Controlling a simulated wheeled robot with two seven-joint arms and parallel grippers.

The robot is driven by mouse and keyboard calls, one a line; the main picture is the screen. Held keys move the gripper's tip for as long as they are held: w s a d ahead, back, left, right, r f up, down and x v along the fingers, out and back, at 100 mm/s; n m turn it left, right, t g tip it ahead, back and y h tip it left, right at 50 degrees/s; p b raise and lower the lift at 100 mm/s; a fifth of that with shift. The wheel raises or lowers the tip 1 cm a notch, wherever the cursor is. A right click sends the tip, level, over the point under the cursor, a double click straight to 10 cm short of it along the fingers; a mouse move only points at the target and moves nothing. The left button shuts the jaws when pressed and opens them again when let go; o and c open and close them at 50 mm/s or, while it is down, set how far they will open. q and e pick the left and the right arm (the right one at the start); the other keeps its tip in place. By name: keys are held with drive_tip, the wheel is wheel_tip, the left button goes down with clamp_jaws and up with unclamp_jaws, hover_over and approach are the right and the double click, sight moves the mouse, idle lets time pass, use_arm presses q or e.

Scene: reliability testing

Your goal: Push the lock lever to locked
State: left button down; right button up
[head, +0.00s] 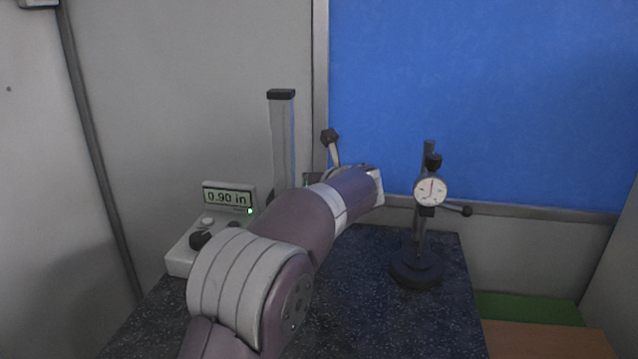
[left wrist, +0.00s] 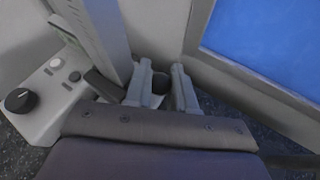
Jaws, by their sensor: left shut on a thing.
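The height gauge has a grey column (head: 283,140) with a black cap, beside a base box with a display (head: 230,197) reading 0.90 in. A lever with a dark knob (head: 330,137) on a light rod rises behind my left arm in the head view. My left gripper's fingers are hidden behind that arm there. In the left wrist view, my left gripper (left wrist: 161,84) is shut, with the dark lever knob (left wrist: 160,83) between its two grey fingers. The column (left wrist: 103,28) stands just left of them. The lever's lower end is hidden. My right gripper is not in view.
A dial indicator (head: 430,190) on a black round-based stand (head: 416,270) stands to the right of my left arm on the dark speckled table (head: 390,325). A grey wall and a blue panel (head: 480,90) are close behind. The table's front right is clear.

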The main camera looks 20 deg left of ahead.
use_arm(q)
drive_tip(key=shift+a, duration=0.1)
idle(0.4)
drive_tip(key=c, duration=1)
unclamp_jaws()
drive_tip(key=shift+s+d+r, duration=0.2)
drive_tip(key=shift+s+d, duration=0.1)
drive_tip(key=shift+d, duration=0.05)
drive_tip(key=b+v, duration=0.2)
drive_tip(key=v, duration=0.9)
drive_tip(key=shift+s+d+r, duration=0.15)
drive_tip(key=shift+s+r, duration=0.05)
drive_tip(key=shift+s, duration=0.1)
